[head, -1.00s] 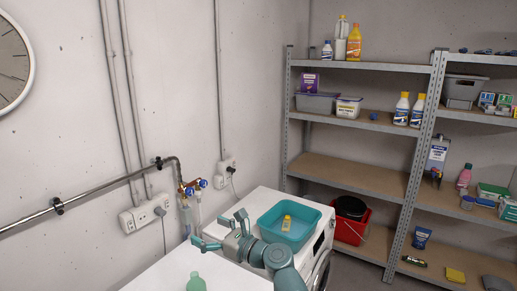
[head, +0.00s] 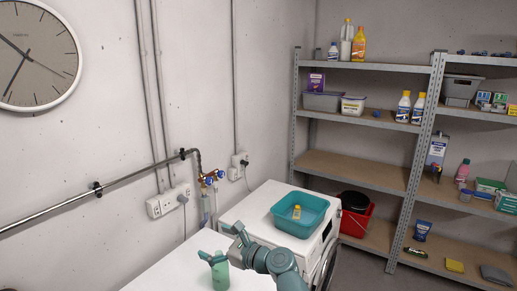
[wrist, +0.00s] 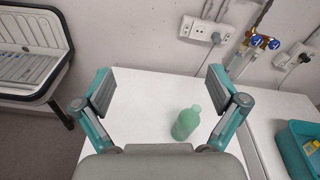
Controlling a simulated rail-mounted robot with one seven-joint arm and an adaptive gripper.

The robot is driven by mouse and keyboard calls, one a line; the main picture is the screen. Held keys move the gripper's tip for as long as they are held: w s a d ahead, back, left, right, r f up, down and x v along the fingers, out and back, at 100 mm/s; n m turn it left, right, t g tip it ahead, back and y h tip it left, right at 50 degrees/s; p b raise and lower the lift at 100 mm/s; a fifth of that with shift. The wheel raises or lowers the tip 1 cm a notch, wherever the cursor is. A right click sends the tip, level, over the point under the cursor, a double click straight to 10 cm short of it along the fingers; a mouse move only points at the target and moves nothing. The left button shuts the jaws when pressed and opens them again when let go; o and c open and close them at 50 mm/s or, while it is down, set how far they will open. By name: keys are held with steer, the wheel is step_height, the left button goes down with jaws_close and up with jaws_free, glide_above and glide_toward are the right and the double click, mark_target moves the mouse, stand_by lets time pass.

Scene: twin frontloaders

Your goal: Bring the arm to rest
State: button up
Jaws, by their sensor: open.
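My gripper (head: 223,243) is open and empty above the white machine tops; it also shows in the wrist view (wrist: 159,90), with its two fingers spread wide. A pale green bottle (head: 220,276) stands upright on the nearer white top, just below my gripper in the head view. In the wrist view the bottle (wrist: 186,122) is seen between the fingers but beyond them, apart from both. My arm reaches in from the lower edge of the head view.
A teal tub (head: 282,222) holding a yellow item (head: 297,211) stands on the farther white machine (head: 260,203). Taps (head: 212,177), a pipe and sockets (head: 170,200) line the left wall. Metal shelves (head: 365,170) with several goods stand right. A dark-framed rack (wrist: 45,65) is at left.

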steer(key=d+f+n+g+h, duration=0.2)
steer(key=d+f+n+h, duration=0.3)
steer(key=f, duration=0.8)
steer(key=d+f+n+g+h, duration=0.2)
steer(key=d+f+n, duration=0.45)
steer(key=f, duration=0.55)
steer(key=s+d+f+n+g+h, duration=0.3)
steer(key=s+d+f+n+h, duration=0.15)
steer(key=d+f, duration=0.4)
steer(key=s+d+f+n+g+h, duration=0.25)
steer(key=s+d+f+n, duration=0.35)
steer(key=d+f, duration=0.3)
steer(key=s+f+g+b, duration=0.3)
steer(key=s+f+b, duration=0.8)
steer(key=f, duration=0.8)
steer(key=s+f+g+b, duration=0.3)
steer(key=s+f+b, duration=0.8)
steer(key=s+f, duration=0.7)
step_height(320, 180, down, 2)
steer(key=shift+d+f, duration=0.15)
steer(key=shift+d, duration=0.15)
